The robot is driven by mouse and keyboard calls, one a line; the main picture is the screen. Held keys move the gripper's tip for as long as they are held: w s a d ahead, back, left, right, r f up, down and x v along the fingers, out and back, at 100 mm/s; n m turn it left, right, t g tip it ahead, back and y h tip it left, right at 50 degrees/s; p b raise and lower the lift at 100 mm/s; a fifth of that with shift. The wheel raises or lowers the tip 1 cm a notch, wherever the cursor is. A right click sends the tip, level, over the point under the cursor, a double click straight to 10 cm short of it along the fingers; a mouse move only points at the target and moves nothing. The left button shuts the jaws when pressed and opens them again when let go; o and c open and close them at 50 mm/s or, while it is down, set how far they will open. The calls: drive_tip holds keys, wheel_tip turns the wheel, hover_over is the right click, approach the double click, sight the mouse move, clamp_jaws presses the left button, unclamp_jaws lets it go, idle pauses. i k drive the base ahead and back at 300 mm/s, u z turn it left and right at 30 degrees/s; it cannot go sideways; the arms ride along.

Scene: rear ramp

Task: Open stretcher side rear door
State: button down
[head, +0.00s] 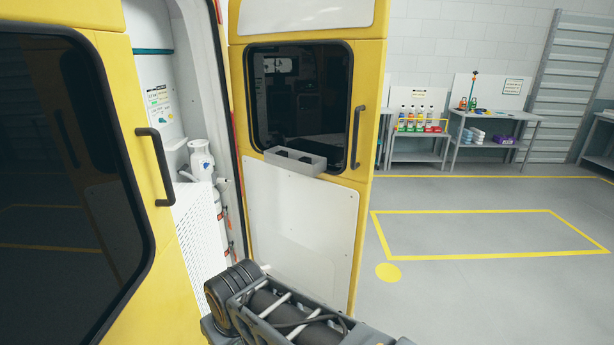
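Two yellow rear doors of the vehicle show in the head view. The left door (125,110) is close to me, with a dark window and a dark upright bar handle (155,165) near its right edge. The right door (375,80) stands open, with its white lower panel (300,230) facing me and a dark bar handle (357,137) at its right edge. I cannot tell from labels which one is the stretcher side door. My arm crosses the bottom middle, below both handles. My gripper's fingers are not visible.
Between the doors, the white vehicle interior (160,70) shows, with white equipment (203,160) inside. A grey holder (295,160) sits below the right door's window. Work tables (490,115) with bottles and boxes stand at the far wall. The grey floor (480,290) at right is clear.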

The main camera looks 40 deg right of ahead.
sight(307, 77)
drive_tip(key=k, duration=0.85)
drive_tip(key=z, duration=1.05)
drive_tip(key=i, duration=1.35)
drive_tip(key=u, duration=0.85)
drive_tip(key=i, duration=0.45)
drive_tip(key=u, duration=0.5)
